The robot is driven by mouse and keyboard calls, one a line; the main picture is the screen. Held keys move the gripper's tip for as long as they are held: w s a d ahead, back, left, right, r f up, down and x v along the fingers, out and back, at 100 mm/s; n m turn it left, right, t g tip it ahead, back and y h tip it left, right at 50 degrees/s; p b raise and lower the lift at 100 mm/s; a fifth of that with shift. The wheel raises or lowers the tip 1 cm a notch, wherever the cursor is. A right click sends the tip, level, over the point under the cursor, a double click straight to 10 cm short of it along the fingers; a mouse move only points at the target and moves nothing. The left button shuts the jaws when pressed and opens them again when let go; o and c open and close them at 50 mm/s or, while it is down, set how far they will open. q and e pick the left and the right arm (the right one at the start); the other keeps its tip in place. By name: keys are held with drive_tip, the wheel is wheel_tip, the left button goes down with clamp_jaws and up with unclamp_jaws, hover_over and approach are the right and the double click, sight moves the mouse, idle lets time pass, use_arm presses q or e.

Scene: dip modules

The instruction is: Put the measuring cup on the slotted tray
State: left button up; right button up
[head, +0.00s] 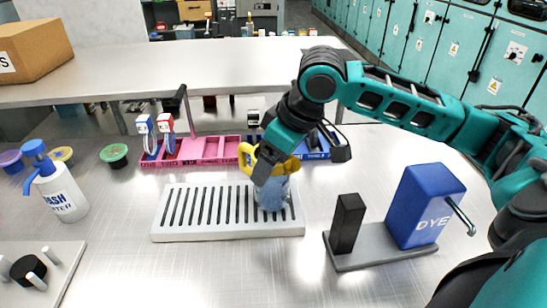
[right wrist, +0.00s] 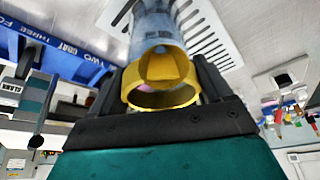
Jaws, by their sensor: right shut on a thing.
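The measuring cup (head: 272,194) is a clear bluish cup with a yellow handle end (head: 289,166). It is at the right end of the light grey slotted tray (head: 172,236), upright or nearly so. Whether its base touches the tray or hovers just above it, I cannot tell. My right gripper (head: 262,168) is over the cup, shut on its yellow part. In the right wrist view the yellow ring (right wrist: 160,97) sits between the fingers, with the cup body (right wrist: 153,28) beyond and tray slots behind it. My left gripper is not in view.
A blue DYE dispenser (head: 425,200) with a black block (head: 347,224) stands to the right. A pink tray (head: 205,150) and a blue tray (head: 318,152) lie behind. A WASH bottle (head: 62,193) and several coloured lids are at left.

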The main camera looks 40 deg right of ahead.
drive_tip(key=o, duration=1.1)
drive_tip(key=v, duration=1.2)
drive_tip(key=shift+r, duration=0.1)
